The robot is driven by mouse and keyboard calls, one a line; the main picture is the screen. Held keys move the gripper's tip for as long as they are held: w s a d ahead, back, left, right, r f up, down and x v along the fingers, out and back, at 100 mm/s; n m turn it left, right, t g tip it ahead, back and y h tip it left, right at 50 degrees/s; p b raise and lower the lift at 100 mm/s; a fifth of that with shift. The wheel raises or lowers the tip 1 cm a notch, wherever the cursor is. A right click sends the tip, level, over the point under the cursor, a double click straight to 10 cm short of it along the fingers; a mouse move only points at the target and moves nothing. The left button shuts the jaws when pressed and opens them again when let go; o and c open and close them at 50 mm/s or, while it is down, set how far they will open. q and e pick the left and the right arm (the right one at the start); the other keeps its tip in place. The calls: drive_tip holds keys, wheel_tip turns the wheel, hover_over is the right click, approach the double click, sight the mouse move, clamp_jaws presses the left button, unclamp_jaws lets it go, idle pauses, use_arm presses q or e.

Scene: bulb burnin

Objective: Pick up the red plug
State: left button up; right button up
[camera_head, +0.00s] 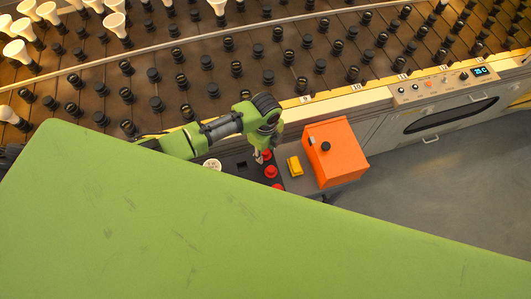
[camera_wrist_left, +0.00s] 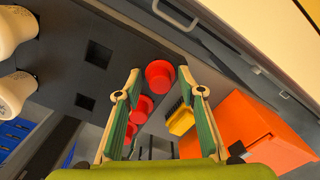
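Several red plugs sit in a row on a dark grey panel (camera_wrist_left: 72,60) with square holes. In the left wrist view the farthest red plug (camera_wrist_left: 160,74) lies between and just beyond my fingertips. A second red plug (camera_wrist_left: 142,109) and a partly hidden third (camera_wrist_left: 128,132) are nearer the palm. In the head view the plugs show as a middle one (camera_head: 271,171) and a lower one (camera_head: 278,187), with another by my fingers. My left gripper (camera_head: 262,157) is open and points down at this row; its fingers (camera_wrist_left: 160,80) are apart with nothing held. My right gripper is not in view.
A yellow block (camera_head: 294,166) and an orange box (camera_head: 335,152) with a black knob stand right of the plugs. White bulbs (camera_wrist_left: 14,94) are at the wrist view's left. Behind is a rack (camera_head: 200,75) of black sockets. A control panel (camera_head: 440,85) is farther right.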

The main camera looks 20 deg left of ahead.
use_arm(q)
drive_tip(key=c, duration=0.4)
drive_tip(key=shift+o, duration=0.2)
